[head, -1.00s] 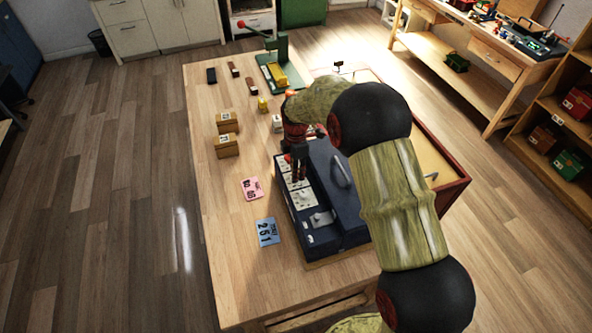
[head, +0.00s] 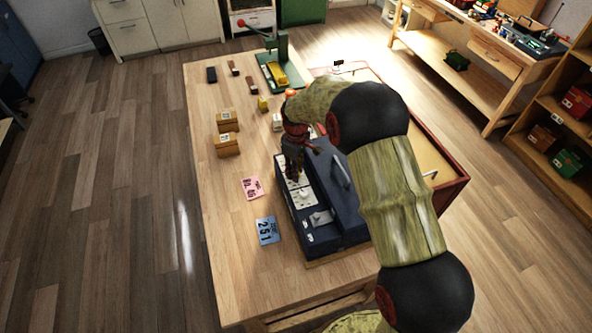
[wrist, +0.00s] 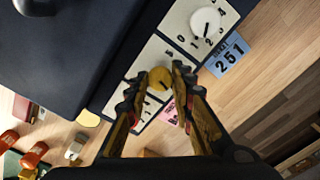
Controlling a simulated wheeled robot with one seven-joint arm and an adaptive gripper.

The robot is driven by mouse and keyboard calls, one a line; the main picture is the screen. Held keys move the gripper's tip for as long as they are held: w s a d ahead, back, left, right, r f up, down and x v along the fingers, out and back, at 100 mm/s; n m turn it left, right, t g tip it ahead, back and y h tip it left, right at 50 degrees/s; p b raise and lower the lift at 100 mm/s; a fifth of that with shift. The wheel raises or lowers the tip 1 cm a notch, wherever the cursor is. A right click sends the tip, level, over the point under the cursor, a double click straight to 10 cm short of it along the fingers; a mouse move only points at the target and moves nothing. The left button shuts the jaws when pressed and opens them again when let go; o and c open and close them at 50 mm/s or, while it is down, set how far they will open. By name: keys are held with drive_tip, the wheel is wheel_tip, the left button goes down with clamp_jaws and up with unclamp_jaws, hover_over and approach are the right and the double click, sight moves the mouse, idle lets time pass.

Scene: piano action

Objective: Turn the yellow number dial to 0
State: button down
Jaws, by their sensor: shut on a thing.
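The yellow number dial (wrist: 160,79) is a round knob on a white numbered plate (wrist: 137,62) on the dark blue box (head: 341,213). In the wrist view my gripper (wrist: 161,92) has its two fingers on either side of the yellow dial and is shut on it. The dial's dark pointer mark shows, but the digit it points to is hard to read, and the fingers cover part of the plate. In the head view my gripper (head: 294,170) is over the far end of the box's panel, and my arm hides the dial.
A white dial (wrist: 205,23) sits on the neighbouring numbered plate. A blue card (head: 267,231) reading 251 and a pink card (head: 251,188) lie on the wooden table (head: 226,277). Two small cardboard boxes (head: 227,144) stand to the left. A green press (head: 279,62) stands at the back.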

drive_tip(key=m, duration=0.4)
drive_tip(key=shift+m, duration=0.4)
drive_tip(key=m, duration=0.3)
drive_tip(key=shift+m, duration=0.3)
drive_tip(key=m, duration=0.4)
drive_tip(key=shift+r, duration=0.1)
drive_tip(key=shift+w+m+p, duration=0.1)
drive_tip(key=shift+m+p, duration=0.2)
drive_tip(key=shift+m, duration=1.8)
drive_tip(key=c, duration=1.5)
unclamp_jaws()
drive_tip(key=shift+c, duration=0.2)
drive_tip(key=shift+o, duration=0.2)
wheel_tip(320, 180, up, 12)
